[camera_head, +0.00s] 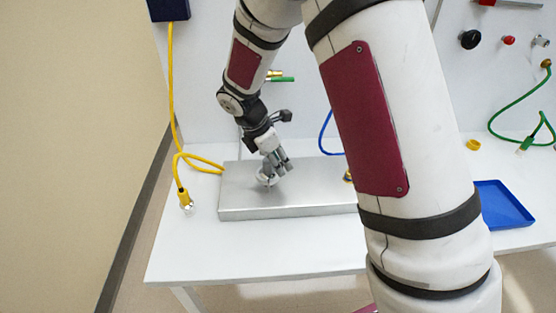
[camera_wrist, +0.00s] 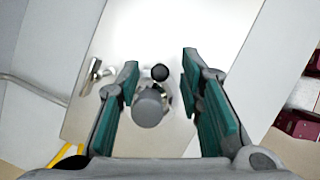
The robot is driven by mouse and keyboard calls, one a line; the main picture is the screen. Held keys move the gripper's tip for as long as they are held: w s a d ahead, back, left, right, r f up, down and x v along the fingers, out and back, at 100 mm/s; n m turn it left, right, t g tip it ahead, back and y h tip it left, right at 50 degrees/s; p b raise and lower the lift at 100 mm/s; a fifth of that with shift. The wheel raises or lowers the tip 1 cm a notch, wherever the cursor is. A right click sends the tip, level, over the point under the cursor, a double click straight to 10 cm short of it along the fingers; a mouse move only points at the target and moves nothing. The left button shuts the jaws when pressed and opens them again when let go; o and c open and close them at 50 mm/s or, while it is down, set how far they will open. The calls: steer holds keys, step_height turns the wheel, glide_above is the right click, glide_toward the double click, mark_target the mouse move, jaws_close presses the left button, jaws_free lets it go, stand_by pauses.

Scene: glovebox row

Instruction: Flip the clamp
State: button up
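My gripper (camera_wrist: 162,80) is open, its two teal-padded fingers apart. Between and below them is a small fitting with a grey round cap (camera_wrist: 150,106) and a black knob (camera_wrist: 160,73), which looks like the clamp. There are gaps between it and both fingers. A small metal lever piece (camera_wrist: 95,74) is on the plate to its left; I cannot tell whether it belongs to the clamp. In the head view my gripper (camera_head: 275,178) points down over the left part of the metal plate (camera_head: 290,205) and mostly hides the fitting.
The plate lies on a white table (camera_head: 260,250). My arm hides the middle.

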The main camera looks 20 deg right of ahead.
jaws_close()
stand_by(0.3)
steer(key=m, duration=0.1)
steer(key=s+m+g, duration=0.1)
steer(key=m, duration=0.1)
steer(key=shift+d, duration=0.3)
steer(key=m+g, duration=0.1)
steer(key=m, duration=0.1)
steer(key=s+m, duration=0.1)
steer(key=m, duration=0.1)
steer(key=shift+s+d+g+b, duration=0.1)
steer(key=shift+s+g+b, duration=0.1)
steer(key=shift+g+b, duration=0.2)
steer(key=m, duration=0.1)
steer(key=s+m+g+y, duration=0.1)
steer(key=m, duration=0.1)
steer(key=shift+s+m, duration=0.1)
steer(key=shift+m, duration=0.2)
steer(key=shift+s+a+m+g+y, duration=0.2)
steer(key=shift+s+m+y, duration=0.1)
steer(key=shift+m, duration=0.55)
steer(key=shift+s+a+m+g+y, duration=0.2)
steer(key=shift+s+m+y, duration=0.1)
steer(key=shift+m, duration=0.55)
